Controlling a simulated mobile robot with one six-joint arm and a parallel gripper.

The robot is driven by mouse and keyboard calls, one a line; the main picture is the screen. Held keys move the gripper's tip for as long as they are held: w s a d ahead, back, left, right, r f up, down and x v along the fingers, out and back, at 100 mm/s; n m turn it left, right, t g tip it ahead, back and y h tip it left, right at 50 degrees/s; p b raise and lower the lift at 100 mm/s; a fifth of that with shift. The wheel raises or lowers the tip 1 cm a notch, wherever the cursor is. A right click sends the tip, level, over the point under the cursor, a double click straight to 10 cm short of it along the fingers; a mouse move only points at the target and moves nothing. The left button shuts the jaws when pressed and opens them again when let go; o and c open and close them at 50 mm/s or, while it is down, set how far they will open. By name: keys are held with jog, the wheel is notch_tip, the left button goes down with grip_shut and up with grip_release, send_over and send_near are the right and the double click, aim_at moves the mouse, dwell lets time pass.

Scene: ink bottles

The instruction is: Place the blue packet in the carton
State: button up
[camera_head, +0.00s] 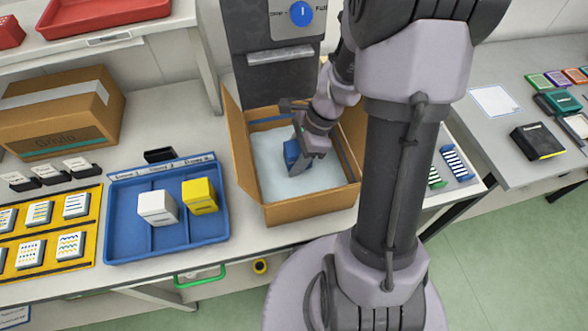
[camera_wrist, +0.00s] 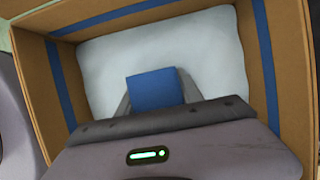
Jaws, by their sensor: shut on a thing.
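The blue packet (camera_head: 292,153) is held by my gripper (camera_head: 298,165) inside the open carton (camera_head: 312,208) in the head view. In the wrist view the blue packet (camera_wrist: 154,88) sits between the two fingers of my gripper (camera_wrist: 153,97). Below it is a pale white pad (camera_wrist: 210,58) that covers the carton floor. The carton's cardboard walls (camera_wrist: 292,70) with blue strips surround it. I cannot tell whether the packet touches the pad. Its lower end is hidden by the gripper in the head view.
A blue tray (camera_head: 125,225) left of the carton holds a white box (camera_head: 158,207) and a yellow box (camera_head: 200,196). A closed cardboard box (camera_head: 60,115) stands farther left. A dark machine (camera_head: 275,50) rises behind the carton. The carton's raised flaps (camera_head: 236,130) stand close around my gripper.

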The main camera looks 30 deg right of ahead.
notch_tip(320, 180, down, 2)
jog(key=shift+f, duration=0.1)
jog(key=shift+f+b, duration=0.15)
jog(key=shift+b, duration=0.2)
jog(key=o, duration=1.4)
